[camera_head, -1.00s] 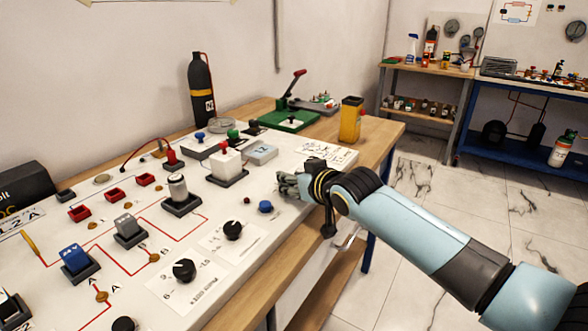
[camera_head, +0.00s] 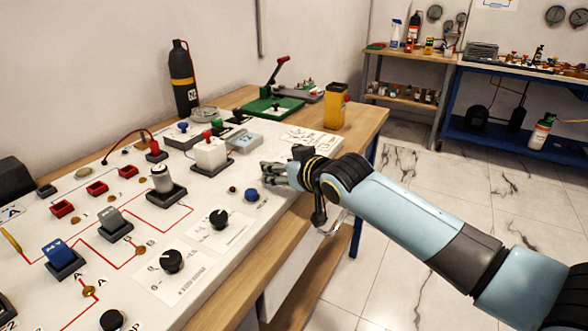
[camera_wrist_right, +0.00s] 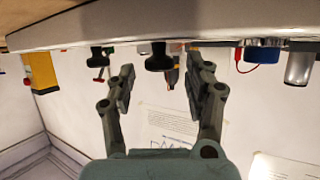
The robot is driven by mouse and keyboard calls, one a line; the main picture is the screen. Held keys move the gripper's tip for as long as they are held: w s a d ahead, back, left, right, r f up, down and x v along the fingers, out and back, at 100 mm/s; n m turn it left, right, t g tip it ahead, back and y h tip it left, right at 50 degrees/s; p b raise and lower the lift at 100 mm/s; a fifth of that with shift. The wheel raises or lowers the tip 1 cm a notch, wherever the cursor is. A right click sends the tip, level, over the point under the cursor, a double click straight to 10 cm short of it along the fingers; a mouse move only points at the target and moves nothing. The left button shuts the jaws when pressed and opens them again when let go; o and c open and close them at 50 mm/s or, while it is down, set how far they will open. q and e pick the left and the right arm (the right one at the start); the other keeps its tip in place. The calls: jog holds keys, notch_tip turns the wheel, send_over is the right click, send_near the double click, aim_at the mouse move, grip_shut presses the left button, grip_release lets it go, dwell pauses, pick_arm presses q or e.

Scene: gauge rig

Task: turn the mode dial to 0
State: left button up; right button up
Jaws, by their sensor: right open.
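Two black dials stand on white printed labels at the panel's front edge: a nearer dial (camera_head: 172,261) and a farther dial (camera_head: 219,218). A third black knob (camera_head: 112,320) is at the bottom edge. I cannot read which is the mode dial, or its setting. My right gripper (camera_head: 272,175) is over the panel's right edge, beyond the blue button (camera_head: 251,195) and apart from the dials. In the right wrist view, the right gripper (camera_wrist_right: 165,78) is open and empty; a black knob (camera_wrist_right: 158,57) appears between its fingers, farther off. My left gripper is not in view.
The white panel (camera_head: 120,230) also carries a blue switch (camera_head: 60,254), a grey switch (camera_head: 113,220), a metal cylinder (camera_head: 162,178) and a white block (camera_head: 210,153). A black bottle (camera_head: 184,80) and yellow container (camera_head: 336,112) stand behind. Bare wood (camera_head: 240,285) edges the front.

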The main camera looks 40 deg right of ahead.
jog(key=d+v, duration=0.1)
jog(key=v, duration=0.9)
jog(key=shift+s+a, duration=0.25)
jog(key=shift+a, duration=0.3)
jog(key=shift+r, duration=0.1)
